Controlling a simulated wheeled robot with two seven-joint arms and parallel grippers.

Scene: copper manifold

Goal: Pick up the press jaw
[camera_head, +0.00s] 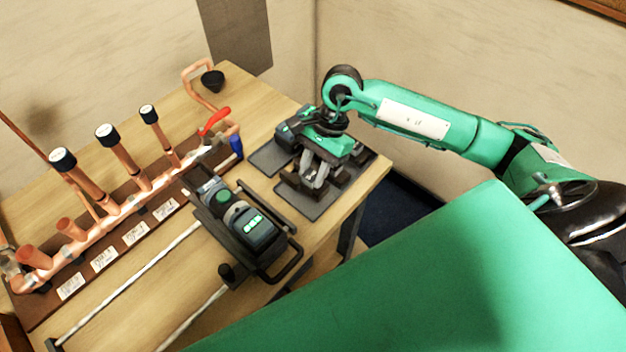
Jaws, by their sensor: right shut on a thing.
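My right gripper (314,182) reaches down from the arm at the upper right, over a dark mat (318,207) near the table's right edge. It is shut on the press jaw, a dark piece low between the fingers. The fingers and wrist hide most of the jaw, and I cannot tell whether it is clear of its holder. Dark holder blocks (349,171) stand beside the fingers. My left gripper is not in view.
A press tool (240,222) with a green button sits in a black frame on rails at the table's middle. A second dark mat (268,158) lies behind the gripper. A large green surface fills the lower right.

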